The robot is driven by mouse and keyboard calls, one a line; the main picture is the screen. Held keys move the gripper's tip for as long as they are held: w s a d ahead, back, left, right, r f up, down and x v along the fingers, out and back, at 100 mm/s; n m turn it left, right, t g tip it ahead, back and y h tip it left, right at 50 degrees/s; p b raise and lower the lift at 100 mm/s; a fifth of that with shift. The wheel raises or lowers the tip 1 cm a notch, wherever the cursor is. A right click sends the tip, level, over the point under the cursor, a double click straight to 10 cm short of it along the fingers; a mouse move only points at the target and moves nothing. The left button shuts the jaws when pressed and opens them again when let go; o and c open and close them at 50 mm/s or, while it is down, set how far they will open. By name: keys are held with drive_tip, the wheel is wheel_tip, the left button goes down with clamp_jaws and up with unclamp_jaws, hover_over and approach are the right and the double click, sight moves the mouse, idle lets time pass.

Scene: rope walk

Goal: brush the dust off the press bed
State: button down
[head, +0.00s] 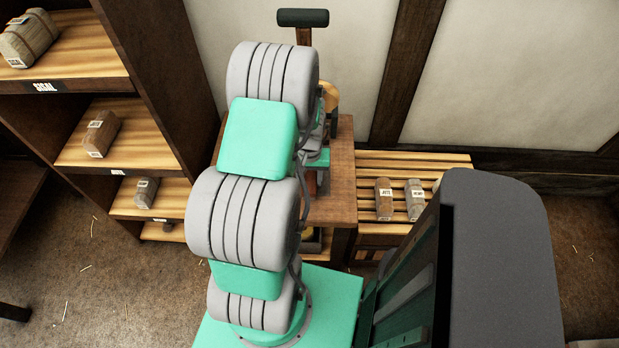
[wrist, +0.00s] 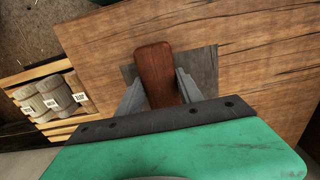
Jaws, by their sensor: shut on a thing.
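My gripper (wrist: 158,80) is shut on a reddish-brown wooden piece, apparently the brush (wrist: 154,62), between its two grey fingers in the wrist view. Any bristles are hidden beneath it. Behind and below it is a dark grey rectangular patch (wrist: 203,64) on a wooden top; this may be the press bed, but I cannot tell for sure. No separate dust can be made out. Whether the brush touches the surface is unclear. In the head view my arm hides the brush and most of the work area. A post with a dark crossbar (head: 302,18) rises behind my arm.
The wooden table (head: 343,190) shows right of my arm. A slatted pallet (head: 400,162) with several labelled bales (head: 384,199) stands beside it. A shelf unit (head: 125,150) with labelled bundles is at the left. Loose straw lies on the floor (head: 95,275).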

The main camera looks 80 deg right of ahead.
drive_tip(key=shift+f, duration=0.4)
